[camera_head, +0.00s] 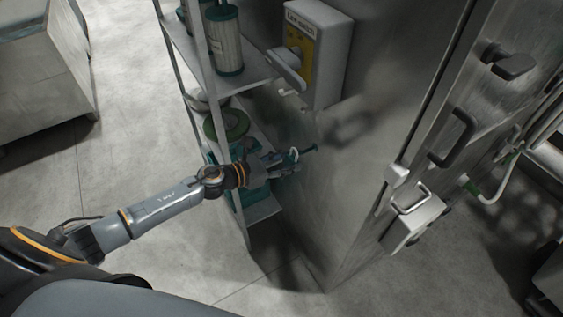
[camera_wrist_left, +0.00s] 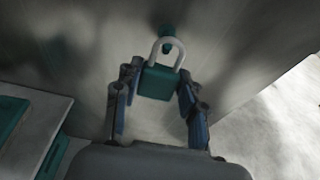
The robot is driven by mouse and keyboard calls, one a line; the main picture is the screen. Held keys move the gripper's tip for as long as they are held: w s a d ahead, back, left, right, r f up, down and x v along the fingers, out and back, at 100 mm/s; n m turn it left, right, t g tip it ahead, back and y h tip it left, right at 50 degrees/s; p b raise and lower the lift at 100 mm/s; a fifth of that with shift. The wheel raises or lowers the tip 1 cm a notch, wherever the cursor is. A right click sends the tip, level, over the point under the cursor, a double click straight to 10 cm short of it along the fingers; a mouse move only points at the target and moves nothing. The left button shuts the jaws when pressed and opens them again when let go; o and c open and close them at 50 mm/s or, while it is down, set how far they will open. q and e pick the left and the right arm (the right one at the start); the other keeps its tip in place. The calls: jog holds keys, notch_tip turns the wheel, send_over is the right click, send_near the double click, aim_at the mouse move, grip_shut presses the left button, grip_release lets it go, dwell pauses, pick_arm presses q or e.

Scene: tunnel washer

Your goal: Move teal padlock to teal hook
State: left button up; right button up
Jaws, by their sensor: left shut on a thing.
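The teal padlock (camera_wrist_left: 158,84) has a square teal body and a pale shackle pointing up. My left gripper (camera_head: 283,162) is shut on its body, with one finger on each side in the left wrist view. In the head view the padlock's pale shackle (camera_head: 295,154) shows just past the fingertips. The teal hook (camera_head: 308,149) sticks out of the grey metal wall. In the left wrist view the hook (camera_wrist_left: 168,37) appears at the top of the shackle, partly overlapped by it. I cannot tell whether the shackle is around the hook. My right gripper is out of view.
A shelf rack (camera_head: 240,78) with canisters and a green ring (camera_head: 230,124) stands close to my left arm. A grey switch box (camera_head: 321,50) with a yellow panel and a pale hook (camera_head: 289,93) are on the wall above. A door with handles (camera_head: 458,137) is at right.

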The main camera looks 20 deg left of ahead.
pick_arm(q)
jog(key=shift+r+x, duration=0.2)
jog(key=shift+x, duration=0.6)
jog(key=shift+r+x, duration=0.15)
jog(key=shift+x, duration=0.6)
jog(key=shift+w+d+f+b, duration=0.35)
jog(key=shift+w+f+b, duration=0.2)
jog(key=shift+f, duration=0.15)
jog(key=o, duration=1.3)
jog(key=shift+s, duration=0.1)
